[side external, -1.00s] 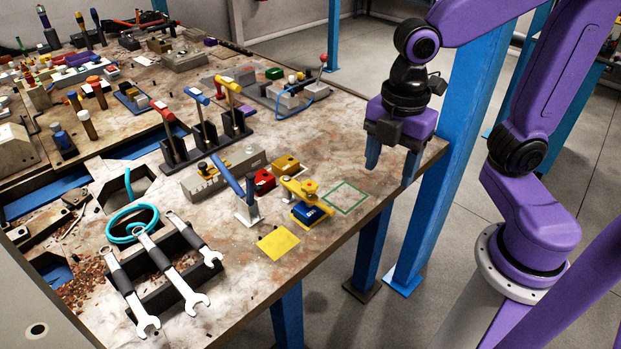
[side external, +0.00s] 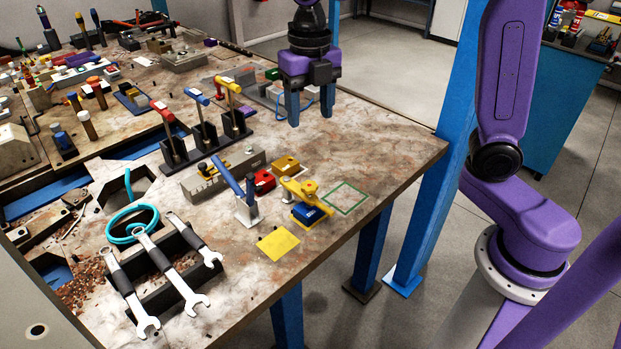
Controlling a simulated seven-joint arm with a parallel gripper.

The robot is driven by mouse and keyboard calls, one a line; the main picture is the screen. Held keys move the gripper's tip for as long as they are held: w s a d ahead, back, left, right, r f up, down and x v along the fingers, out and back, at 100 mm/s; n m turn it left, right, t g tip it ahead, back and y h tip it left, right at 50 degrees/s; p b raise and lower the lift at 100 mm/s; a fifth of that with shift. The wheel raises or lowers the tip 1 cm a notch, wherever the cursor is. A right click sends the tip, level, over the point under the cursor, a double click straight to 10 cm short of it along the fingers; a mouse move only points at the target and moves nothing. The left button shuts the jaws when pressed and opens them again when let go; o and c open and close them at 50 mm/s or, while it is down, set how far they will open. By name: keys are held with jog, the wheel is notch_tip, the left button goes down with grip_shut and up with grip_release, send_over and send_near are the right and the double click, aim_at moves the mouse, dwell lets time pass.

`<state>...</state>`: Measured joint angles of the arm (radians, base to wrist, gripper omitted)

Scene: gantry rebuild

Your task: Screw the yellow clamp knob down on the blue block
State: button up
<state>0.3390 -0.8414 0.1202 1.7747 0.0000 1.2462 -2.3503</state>
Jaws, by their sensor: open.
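The yellow clamp knob (side external: 309,187) sits on top of a yellow clamp arm (side external: 294,189) near the table's front right edge. The blue block (side external: 307,213) lies under the knob end of the clamp. Whether the knob's screw touches the block is too small to tell. My gripper (side external: 310,116) points down with two blue fingers apart. It is open and empty, above the table toward the back, beyond the clamp and apart from it.
A green outlined square (side external: 346,198) lies right of the clamp. A yellow sheet (side external: 278,243) lies in front. A red block (side external: 264,181), a yellow block (side external: 286,165) and a blue-handled tool (side external: 236,186) crowd its left. A rack of coloured handles (side external: 203,135) stands behind.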

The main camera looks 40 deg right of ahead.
aim_at(311, 187)
notch_tip(311, 187, down, 17)
dwell(0.5)
jog(key=c, duration=0.9)
